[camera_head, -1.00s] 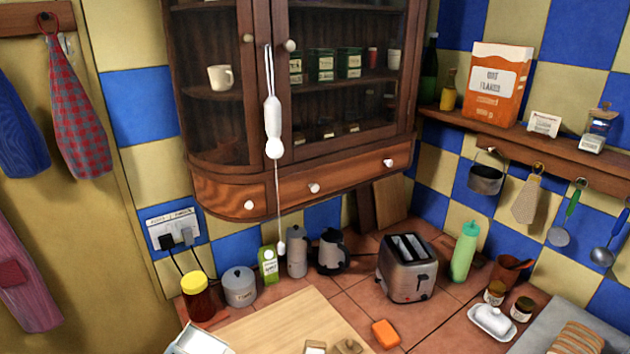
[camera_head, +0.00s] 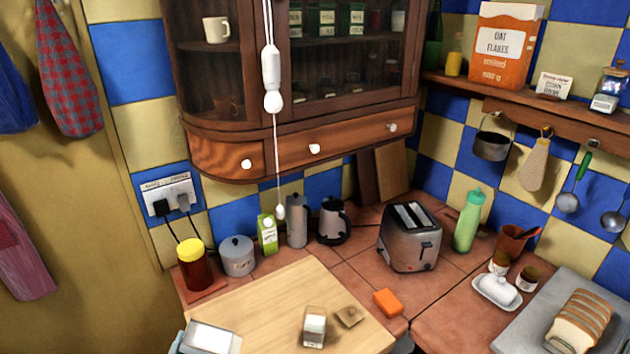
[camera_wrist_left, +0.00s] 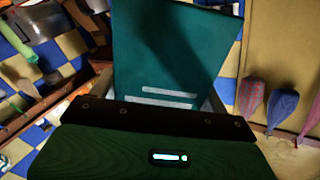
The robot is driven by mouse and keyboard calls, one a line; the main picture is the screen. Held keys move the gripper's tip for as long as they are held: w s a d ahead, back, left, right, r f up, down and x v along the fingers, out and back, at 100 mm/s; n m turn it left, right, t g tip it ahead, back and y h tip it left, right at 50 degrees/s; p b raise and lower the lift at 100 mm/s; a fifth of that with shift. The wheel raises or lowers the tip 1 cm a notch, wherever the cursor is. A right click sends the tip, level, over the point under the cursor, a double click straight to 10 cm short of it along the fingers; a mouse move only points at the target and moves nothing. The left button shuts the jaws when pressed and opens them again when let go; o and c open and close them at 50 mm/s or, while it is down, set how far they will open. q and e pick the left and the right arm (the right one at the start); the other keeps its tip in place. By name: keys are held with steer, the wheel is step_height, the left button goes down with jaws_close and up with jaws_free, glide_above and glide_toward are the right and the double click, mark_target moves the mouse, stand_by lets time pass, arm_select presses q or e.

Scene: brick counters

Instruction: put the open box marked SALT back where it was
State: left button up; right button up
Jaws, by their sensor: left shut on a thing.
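My left gripper (camera_head: 207,338) is a pale, boxy shape cut off by the bottom edge of the head view, over the board's near left corner; its fingertips are not clear there. In the left wrist view it is shut on a teal-green boxlike thing (camera_wrist_left: 175,55) with two pale bars, close to the camera. I cannot read SALT on it. A small box with a white label (camera_head: 314,326) stands on the wooden board (camera_head: 255,305), its mark unreadable. A flat tan piece (camera_head: 349,316) lies beside it. My right gripper is not in view.
A jar with a yellow lid (camera_head: 195,264), a grey canister (camera_head: 237,256), a green carton (camera_head: 267,235) and a toaster (camera_head: 410,237) stand behind the board. An orange block (camera_head: 387,302) lies to its right. A wall cabinet (camera_head: 290,150) with a hanging white pull (camera_head: 271,80) is above.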

arm_select(q)
steer(key=shift+f, duration=0.3)
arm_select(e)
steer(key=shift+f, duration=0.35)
arm_select(q)
steer(key=shift+d+r, duration=0.1)
